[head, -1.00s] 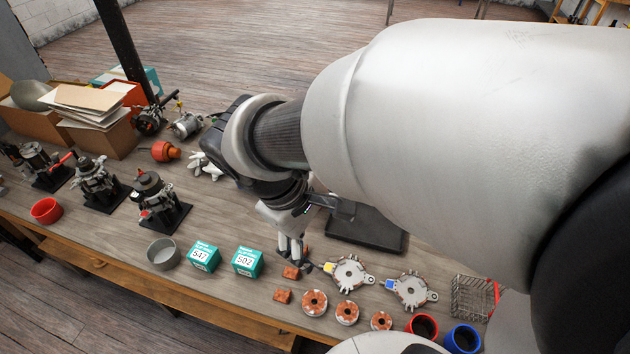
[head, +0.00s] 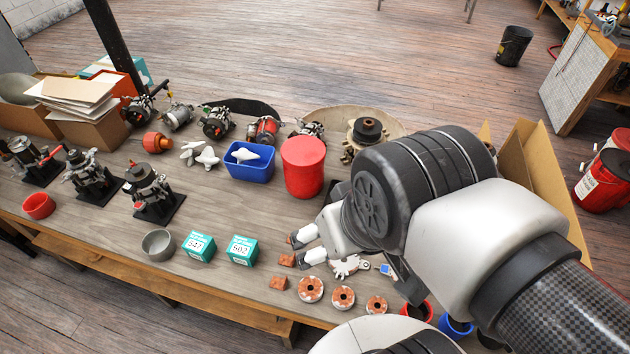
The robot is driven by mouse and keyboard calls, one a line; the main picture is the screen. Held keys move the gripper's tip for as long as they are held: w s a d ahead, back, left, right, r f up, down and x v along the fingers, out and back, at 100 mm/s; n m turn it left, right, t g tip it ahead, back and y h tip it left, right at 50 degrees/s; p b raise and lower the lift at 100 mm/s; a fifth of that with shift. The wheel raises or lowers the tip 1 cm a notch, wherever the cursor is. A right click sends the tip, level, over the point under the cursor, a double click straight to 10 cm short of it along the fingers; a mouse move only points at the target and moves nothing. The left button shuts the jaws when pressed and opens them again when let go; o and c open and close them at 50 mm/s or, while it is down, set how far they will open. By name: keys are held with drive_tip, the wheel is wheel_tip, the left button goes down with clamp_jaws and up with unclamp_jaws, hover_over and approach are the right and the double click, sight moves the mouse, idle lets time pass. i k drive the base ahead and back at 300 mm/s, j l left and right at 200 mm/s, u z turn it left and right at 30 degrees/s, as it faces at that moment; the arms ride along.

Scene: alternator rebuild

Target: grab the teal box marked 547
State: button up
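The teal box marked 547 (head: 198,246) sits on the workbench near its front edge. A similar teal box marked 502 (head: 242,250) stands just right of it, with a small gap between them. My gripper (head: 297,249) is right of both boxes, above the bench, pointing left. Its two light fingers are spread apart with nothing seen between them. It touches neither box.
A grey bowl (head: 158,244) stands close to the left of box 547. Small copper-coloured blocks (head: 279,283) and rings (head: 311,289) lie right of box 502. A blue bin (head: 249,162) and red canister (head: 303,166) stand behind. Bare bench lies behind the boxes.

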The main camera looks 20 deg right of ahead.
sight(198, 246)
drive_tip(key=j+u, duration=0.45)
drive_tip(key=j, duration=1)
